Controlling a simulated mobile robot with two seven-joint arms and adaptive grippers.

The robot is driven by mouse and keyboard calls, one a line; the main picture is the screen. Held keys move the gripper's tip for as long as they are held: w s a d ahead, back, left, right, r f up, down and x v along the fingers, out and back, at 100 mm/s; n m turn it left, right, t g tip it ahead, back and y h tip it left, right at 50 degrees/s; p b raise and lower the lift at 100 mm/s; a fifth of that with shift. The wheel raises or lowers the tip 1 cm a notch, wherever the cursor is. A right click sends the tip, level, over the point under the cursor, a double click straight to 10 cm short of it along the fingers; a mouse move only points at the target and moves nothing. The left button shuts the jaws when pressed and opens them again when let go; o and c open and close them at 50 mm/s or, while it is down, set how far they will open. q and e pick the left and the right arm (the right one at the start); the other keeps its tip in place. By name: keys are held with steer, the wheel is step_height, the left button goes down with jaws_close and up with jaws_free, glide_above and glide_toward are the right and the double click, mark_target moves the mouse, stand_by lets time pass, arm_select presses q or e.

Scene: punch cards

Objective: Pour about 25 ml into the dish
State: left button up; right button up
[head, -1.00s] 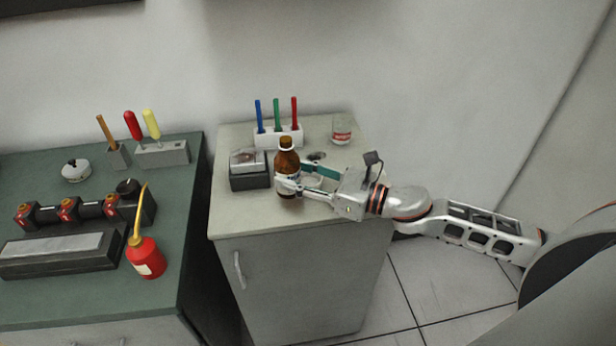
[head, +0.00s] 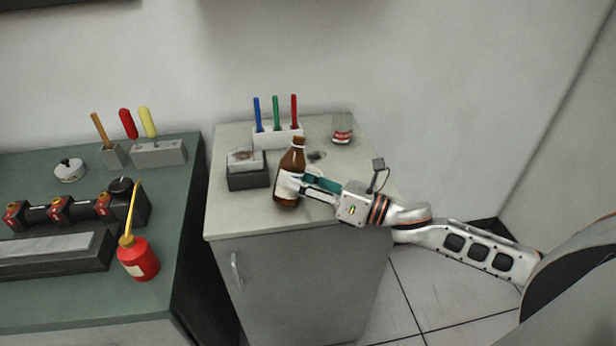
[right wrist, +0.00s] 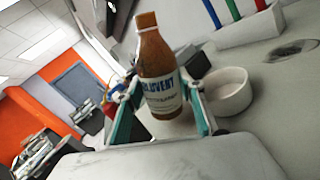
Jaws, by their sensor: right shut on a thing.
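A brown bottle (head: 293,158) with a white label stands out at the front of the light cabinet top, its top leaning to the right in the head view. My right gripper (head: 292,186) is shut on it around the label. In the right wrist view the bottle (right wrist: 160,60) sits between the fingers, its label reading as solvent. A white round dish (right wrist: 230,92) is beside the bottle there, on the cabinet top, apparently empty. In the head view the dish is mostly hidden behind the gripper. My left gripper is not in view.
A white holder (head: 278,137) with blue, green and red pens stands at the back. A dark box (head: 248,177) is left of the bottle. A dark stain (head: 317,156) marks the top.

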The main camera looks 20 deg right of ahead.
mark_target(287, 193)
steer(key=shift+d+m, duration=0.1)
steer(key=shift+m, duration=0.3)
steer(key=shift+w+d+r+m+p, duration=0.15)
steer(key=shift+r+m+p, duration=0.45)
steer(key=shift+r+m, duration=0.3)
steer(key=shift+f+m+t, duration=0.35)
steer(key=shift+m+t, duration=0.05)
steer(key=shift+m, duration=0.4)
steer(key=shift+s+a+r+m+t+h+p, duration=0.3)
steer(key=shift+a+r+m+p, duration=0.25)
steer(key=shift+m, duration=0.45)
steer(key=shift+r+m, duration=0.15)
steer(key=shift+m, duration=0.15)
steer(key=shift+s+f+m, duration=0.1)
steer(key=shift+f+m, duration=0.15)
steer(key=shift+m, duration=0.05)
steer(key=shift+s+a+f+m+t+h, duration=0.15)
steer(key=shift+a+f+m+t, duration=0.1)
steer(key=shift+m, duration=0.55)
steer(key=shift+a+f+m+t+h, duration=0.15)
steer(key=shift+f+m+t, duration=0.1)
steer(key=shift+m, duration=0.55)
steer(key=shift+s+a+r+m+p, duration=0.1)
steer(key=shift+r+m+p, duration=0.2)
steer(key=shift+m+p, duration=0.45)
steer(key=shift+f+m, duration=0.25)
steer(key=shift+h, duration=0.3)
steer(key=shift+m+t+p, duration=0.3)
steer(key=shift+m+p, duration=0.05)
steer(key=shift+m, duration=0.25)
